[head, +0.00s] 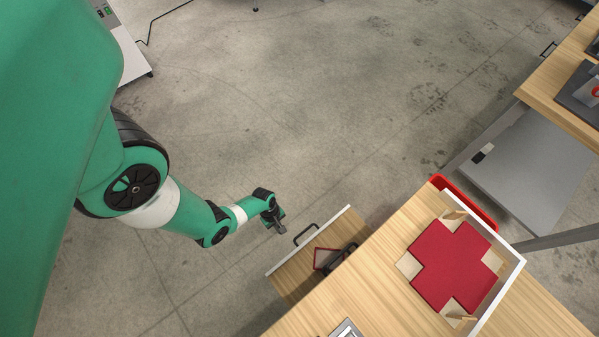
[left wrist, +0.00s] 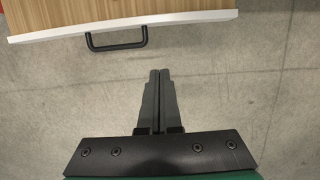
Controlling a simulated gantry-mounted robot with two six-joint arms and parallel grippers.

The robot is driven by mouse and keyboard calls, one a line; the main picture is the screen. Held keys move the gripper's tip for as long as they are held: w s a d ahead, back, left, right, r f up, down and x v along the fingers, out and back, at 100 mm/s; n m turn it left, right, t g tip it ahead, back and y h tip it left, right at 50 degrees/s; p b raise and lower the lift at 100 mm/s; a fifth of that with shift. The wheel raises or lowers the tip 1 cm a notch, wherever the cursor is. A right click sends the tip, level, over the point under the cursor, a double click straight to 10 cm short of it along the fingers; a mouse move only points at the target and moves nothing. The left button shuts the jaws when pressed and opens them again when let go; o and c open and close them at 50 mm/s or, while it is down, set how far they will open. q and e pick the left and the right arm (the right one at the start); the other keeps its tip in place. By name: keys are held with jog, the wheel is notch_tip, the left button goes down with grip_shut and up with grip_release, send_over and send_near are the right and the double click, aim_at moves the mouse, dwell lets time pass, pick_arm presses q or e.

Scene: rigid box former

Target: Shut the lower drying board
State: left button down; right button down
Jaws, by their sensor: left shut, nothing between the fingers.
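The lower drying board (head: 316,245) is a wooden pull-out with a white front edge and a black handle (head: 305,235). In the head view it stands out from under the wooden bench top. The left wrist view shows the board's white front (left wrist: 190,20) and its black handle (left wrist: 117,42) at the upper left. My left gripper (head: 281,230) is shut and empty, in front of the handle and apart from it. Its closed fingers (left wrist: 159,72) point toward the white front, a little right of the handle. My right gripper is not in view.
A red cross-shaped blank (head: 453,266) lies in a white-edged frame on the bench top (head: 365,292). A red-framed item (head: 326,259) and a dark object lie on the pulled-out board. A red bin (head: 467,203) hangs behind the bench. The floor around my left arm is clear.

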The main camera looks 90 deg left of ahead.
pick_arm(q)
jog(key=w+d+f+b, duration=0.4)
jog(key=d+f+b, duration=0.1)
jog(key=f+b, duration=0.3)
jog(key=shift+x, duration=0.8)
jog(key=shift+s+a, duration=0.15)
